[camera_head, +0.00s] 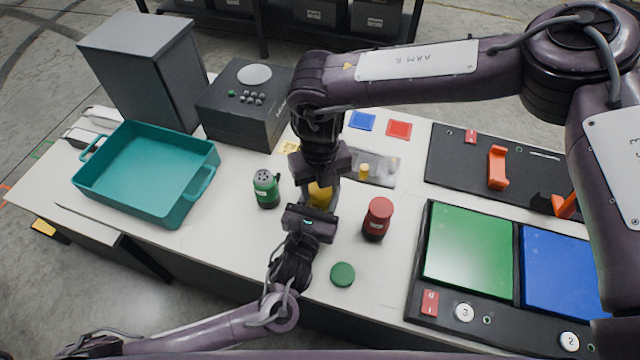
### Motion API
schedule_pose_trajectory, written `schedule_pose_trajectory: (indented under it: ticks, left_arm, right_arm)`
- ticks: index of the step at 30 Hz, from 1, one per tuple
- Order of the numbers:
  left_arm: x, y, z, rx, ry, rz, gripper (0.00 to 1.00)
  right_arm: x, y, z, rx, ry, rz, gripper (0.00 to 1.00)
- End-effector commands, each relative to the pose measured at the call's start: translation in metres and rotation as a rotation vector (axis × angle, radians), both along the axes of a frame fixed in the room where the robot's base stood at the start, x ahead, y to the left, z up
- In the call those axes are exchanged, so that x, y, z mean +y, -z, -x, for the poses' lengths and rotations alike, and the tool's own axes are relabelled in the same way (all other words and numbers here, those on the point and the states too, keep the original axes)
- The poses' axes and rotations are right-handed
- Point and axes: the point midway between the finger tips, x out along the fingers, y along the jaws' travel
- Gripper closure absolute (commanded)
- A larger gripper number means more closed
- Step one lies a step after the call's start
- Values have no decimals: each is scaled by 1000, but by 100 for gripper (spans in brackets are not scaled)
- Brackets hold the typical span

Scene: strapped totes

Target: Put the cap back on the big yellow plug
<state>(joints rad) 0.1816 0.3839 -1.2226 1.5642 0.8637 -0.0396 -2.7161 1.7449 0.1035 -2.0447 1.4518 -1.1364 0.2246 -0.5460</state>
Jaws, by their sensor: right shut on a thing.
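A yellow piece (320,194) shows between my two grippers, above the middle of the white table. It is mostly covered, and I cannot tell the big yellow plug from its cap there. My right gripper (321,186) points down from above and is shut on this yellow piece. My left gripper (311,211) reaches up from the front, close against the yellow piece's near side. Its fingertips are hidden, so I cannot see whether it is open or holds the plug.
A green plug (267,190) with holes in its top stands left, a red plug (377,220) right. A green cap (343,274) lies in front. A small yellow plug (364,172) stands on a grey plate behind. A teal tote (130,205) is left, green and blue panels (468,250) right.

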Motion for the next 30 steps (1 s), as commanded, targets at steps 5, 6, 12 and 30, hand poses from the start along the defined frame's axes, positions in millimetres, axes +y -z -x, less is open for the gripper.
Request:
schedule_pose_trajectory:
  ticks: [5,6,12,30]
  left_arm:
    - [0,0,0,0,1,0,100]
    - [0,0,0,0,1,0,100]
    - [0,0,0,0,1,0,100]
    - [-1,0,0,1,2,0,100]
  right_arm:
    - [0,0,0,-1,-2,0,37]
    - [0,0,0,-1,-2,0,32]
    - [0,0,0,0,-3,0,31]
    - [0,-45,0,1,-3,1,31]
